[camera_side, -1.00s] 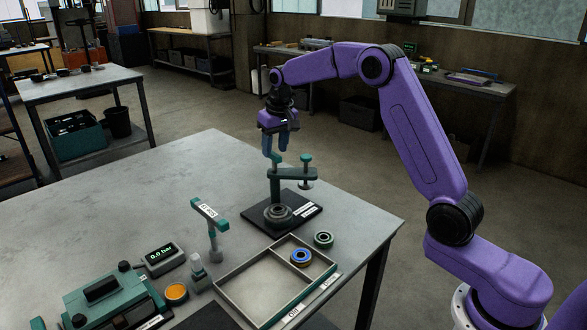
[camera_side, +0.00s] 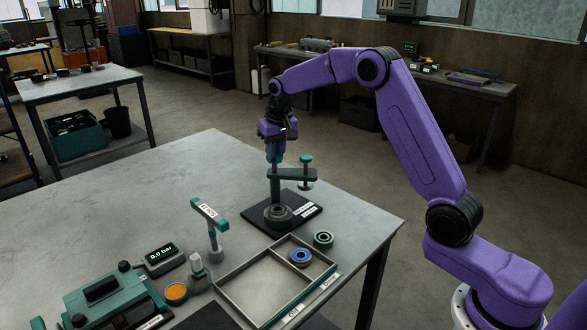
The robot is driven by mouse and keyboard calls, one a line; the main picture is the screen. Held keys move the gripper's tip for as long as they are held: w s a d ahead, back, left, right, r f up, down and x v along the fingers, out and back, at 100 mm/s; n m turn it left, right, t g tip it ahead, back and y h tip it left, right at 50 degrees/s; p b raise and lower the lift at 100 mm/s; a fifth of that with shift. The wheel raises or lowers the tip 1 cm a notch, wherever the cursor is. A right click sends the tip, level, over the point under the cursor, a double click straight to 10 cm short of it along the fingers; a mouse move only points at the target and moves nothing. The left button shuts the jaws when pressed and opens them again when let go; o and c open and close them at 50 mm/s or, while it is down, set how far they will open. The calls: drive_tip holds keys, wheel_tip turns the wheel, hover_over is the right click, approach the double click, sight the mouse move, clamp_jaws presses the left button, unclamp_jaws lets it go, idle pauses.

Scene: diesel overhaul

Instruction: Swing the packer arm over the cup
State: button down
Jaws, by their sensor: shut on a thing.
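The packer stand has a dark green post on a black base plate (camera_side: 303,214). Its packer arm (camera_side: 297,175) reaches to the right from the post, with a teal-topped plunger (camera_side: 306,168) at its outer end. The cup (camera_side: 278,215) is a round grey metal piece on the plate, in front of the post; the arm's plunger is to its right, not above it. My gripper (camera_side: 275,155) is above the post, pointing down, shut on the teal knob at the top of the post. The fingers hide most of that knob.
The table's rear left is clear.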

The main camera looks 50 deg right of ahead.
drive_tip(key=m, duration=0.4)
drive_tip(key=shift+a+f+h, duration=0.1)
drive_tip(key=shift+h, duration=0.3)
drive_tip(key=m, duration=0.4)
drive_tip(key=shift+a+g+h, duration=0.1)
drive_tip(key=shift+g+h, duration=0.2)
drive_tip(key=shift+g, duration=0.1)
drive_tip(key=shift+m, duration=0.3)
drive_tip(key=m, duration=0.2)
drive_tip(key=shift+w+m+g, duration=0.15)
drive_tip(key=shift+m+g, duration=0.15)
drive_tip(key=shift+m, duration=0.8)
drive_tip(key=shift+f, duration=0.1)
